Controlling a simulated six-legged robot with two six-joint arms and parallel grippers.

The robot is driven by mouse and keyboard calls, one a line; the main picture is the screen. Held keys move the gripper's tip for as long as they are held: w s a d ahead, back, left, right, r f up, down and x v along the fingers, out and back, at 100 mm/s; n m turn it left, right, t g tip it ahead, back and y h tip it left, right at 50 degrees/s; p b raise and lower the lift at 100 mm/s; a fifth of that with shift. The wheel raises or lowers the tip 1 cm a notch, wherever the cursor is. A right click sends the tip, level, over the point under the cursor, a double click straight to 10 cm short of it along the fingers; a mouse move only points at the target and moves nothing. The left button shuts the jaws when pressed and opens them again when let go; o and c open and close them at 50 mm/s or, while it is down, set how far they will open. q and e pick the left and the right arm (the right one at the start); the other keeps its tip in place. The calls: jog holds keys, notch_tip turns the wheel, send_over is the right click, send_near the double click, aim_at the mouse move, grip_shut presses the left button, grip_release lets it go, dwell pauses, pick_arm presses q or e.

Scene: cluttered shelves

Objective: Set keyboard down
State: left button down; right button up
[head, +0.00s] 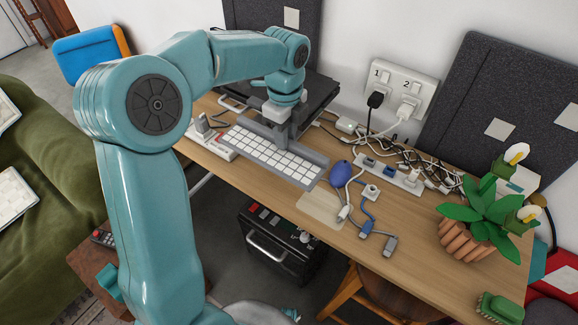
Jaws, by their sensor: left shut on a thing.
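A grey keyboard with white keys (267,153) is at the left-middle of the wooden desk in the head view. It lies at a slant, close over or on the desk top; I cannot tell whether it touches. My left gripper (276,133) reaches down from above and is shut on the keyboard's back edge. The fingers partly hide that edge. My right gripper is not in view.
A power strip with tangled cables (392,174) and a blue mouse-like object (341,174) lie right of the keyboard. A potted plant (470,240) stands further right. A white strip (207,142) lies left. The desk's front middle (400,265) is fairly clear.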

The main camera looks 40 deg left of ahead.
pick_arm(q)
notch_tip(320, 180, down, 12)
jog(key=shift+r+b, duration=0.1)
jog(key=shift+b, duration=0.7)
jog(key=shift+r, duration=0.1)
jog(key=shift+f, duration=0.25)
jog(key=c, duration=1)
grip_release()
jog(key=shift+o, duration=0.2)
jog(key=shift+r, duration=0.1)
